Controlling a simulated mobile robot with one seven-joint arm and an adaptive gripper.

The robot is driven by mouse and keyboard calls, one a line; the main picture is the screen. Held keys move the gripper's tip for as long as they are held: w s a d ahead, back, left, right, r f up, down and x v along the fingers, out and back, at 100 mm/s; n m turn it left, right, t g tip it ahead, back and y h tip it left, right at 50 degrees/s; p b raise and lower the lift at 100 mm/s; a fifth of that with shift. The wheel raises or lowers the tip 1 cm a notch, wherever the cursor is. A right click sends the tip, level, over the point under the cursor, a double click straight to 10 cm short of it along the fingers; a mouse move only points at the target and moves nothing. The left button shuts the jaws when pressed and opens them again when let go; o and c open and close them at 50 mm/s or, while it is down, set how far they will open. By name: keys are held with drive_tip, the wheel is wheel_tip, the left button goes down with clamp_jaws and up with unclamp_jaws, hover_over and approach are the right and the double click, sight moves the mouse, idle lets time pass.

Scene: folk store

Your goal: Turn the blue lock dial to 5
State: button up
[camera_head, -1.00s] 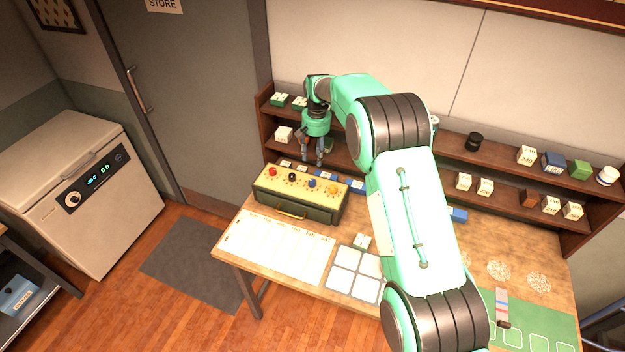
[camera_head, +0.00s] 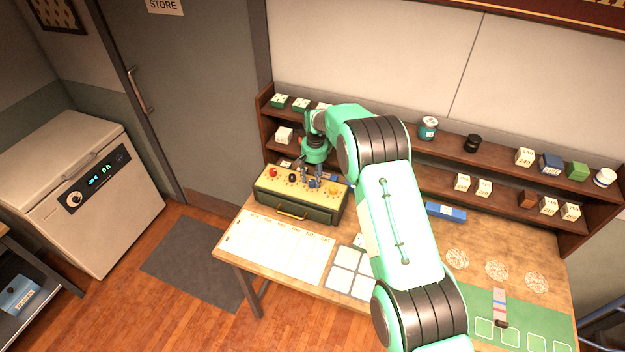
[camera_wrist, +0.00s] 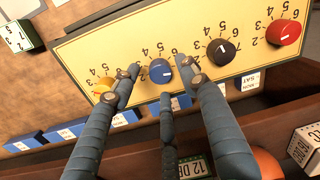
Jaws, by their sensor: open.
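The blue lock dial (camera_wrist: 160,71) is a round knob with a white mark, on a cream panel (camera_wrist: 120,42) printed with numbers. In the wrist view it sits between the tips of my gripper (camera_wrist: 157,78), whose fingers are spread around it. I cannot tell whether they touch it or which number the mark points to. In the head view my gripper (camera_head: 311,180) is low over the lock box (camera_head: 285,206), at the blue dial, which its fingers partly cover. A yellow dial (camera_wrist: 103,86) is on one side; black (camera_wrist: 220,51) and red (camera_wrist: 283,32) dials are on the other.
The box stands on a wooden table (camera_head: 400,240), with a yellow handle (camera_head: 291,211) on its front. A shelf (camera_head: 400,147) with small boxes and jars runs behind it. Blue label blocks (camera_wrist: 70,130) lie close behind the panel.

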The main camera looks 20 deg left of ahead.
sight(314, 181)
drive_tip(key=shift+f, duration=0.85)
clamp_jaws()
unclamp_jaws()
drive_tip(key=shift+r, duration=0.1)
wheel_tip(314, 181, up, 12)
drive_tip(key=shift+d, duration=0.15)
drive_tip(key=shift+w, duration=0.1)
